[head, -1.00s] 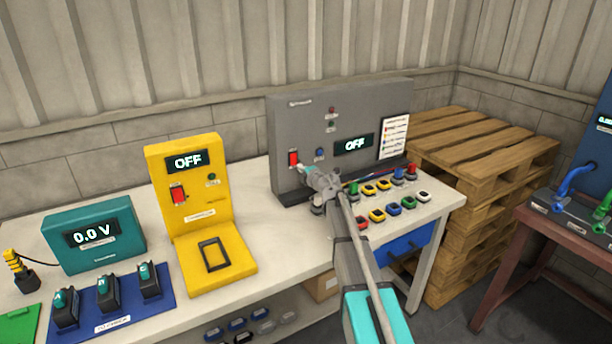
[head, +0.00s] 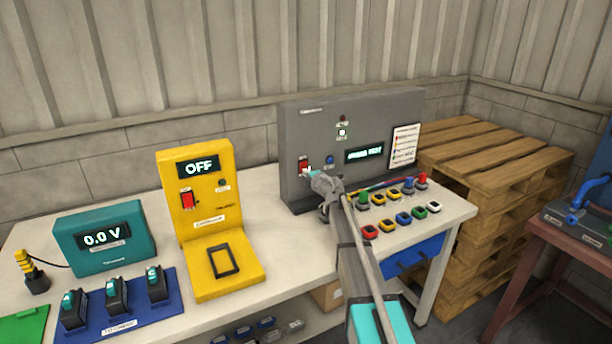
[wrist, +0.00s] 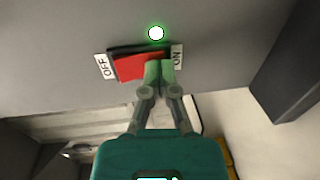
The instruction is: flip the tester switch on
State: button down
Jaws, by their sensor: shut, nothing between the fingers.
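The grey tester (head: 400,110) stands at the back of the white bench. Its red switch (head: 304,164) is on the left of its front face, and the display (head: 364,155) is lit with text too small to read surely. In the wrist view the red rocker (wrist: 135,66) sits between an OFF label (wrist: 105,67) and an ON label (wrist: 177,56). A white light with a green glow (wrist: 156,33) shines beside it. My gripper (wrist: 158,70) is shut and empty, its fingertips at the ON end of the rocker. In the head view my gripper (head: 312,175) partly covers the switch area.
A yellow charger (head: 198,190) showing OFF and a teal meter (head: 104,238) reading 0.0 V stand to the left. Several coloured connectors (head: 404,218) lie on the bench right of my arm. Wooden pallets (head: 500,160) are stacked at the right.

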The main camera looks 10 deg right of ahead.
jog(key=s+d+f+b, duration=0.1)
jog(key=s+d, duration=0.3)
jog(key=s, duration=0.9)
jog(key=shift+d+f+b, duration=0.15)
jog(key=shift+f+b, duration=0.2)
jog(key=shift+f, duration=0.05)
jog(key=shift+s, duration=0.15)
